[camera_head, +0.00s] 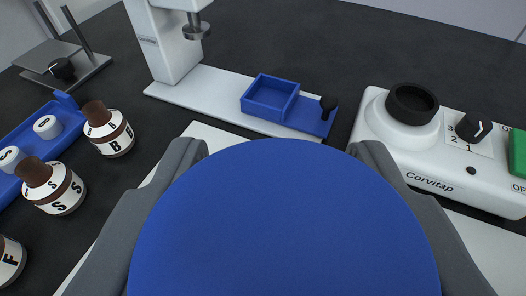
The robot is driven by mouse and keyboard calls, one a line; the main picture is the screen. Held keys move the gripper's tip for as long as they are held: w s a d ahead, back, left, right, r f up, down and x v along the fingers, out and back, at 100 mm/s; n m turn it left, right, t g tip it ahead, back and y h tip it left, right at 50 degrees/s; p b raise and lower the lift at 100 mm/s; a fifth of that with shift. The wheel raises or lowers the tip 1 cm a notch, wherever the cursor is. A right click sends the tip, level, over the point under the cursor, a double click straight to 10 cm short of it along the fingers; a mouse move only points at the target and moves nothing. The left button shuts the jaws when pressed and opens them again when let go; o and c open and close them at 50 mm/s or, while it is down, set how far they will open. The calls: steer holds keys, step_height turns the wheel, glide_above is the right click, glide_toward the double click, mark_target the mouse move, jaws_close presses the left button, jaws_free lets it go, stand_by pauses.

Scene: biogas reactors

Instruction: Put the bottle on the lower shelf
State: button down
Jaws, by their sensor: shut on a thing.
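My gripper (278,152) has its two grey fingers on either side of a large round blue top (285,225), shut on it. This looks like the cap of the bottle, seen from close above; its body is hidden beneath it. The blue top fills the lower middle of the view and is above the dark worktop. No shelf shows in this view.
Small white bottles with brown caps, marked B (108,130), S (54,188) and F (10,262), stand at left near a blue tray (28,128). Behind are a white stand (215,95) with a blue box (268,97) and a Corvitap device (430,150).

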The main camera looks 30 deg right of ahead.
steer(key=shift+w+d+f, duration=0.1)
steer(key=shift+w+f, duration=0.05)
steer(key=shift+w, duration=0.1)
step_height(320, 180, down, 3)
steer(key=shift+f, duration=0.15)
steer(key=c, duration=0.8)
jaws_free()
steer(key=shift+o, duration=0.2)
steer(key=v, duration=1.2)
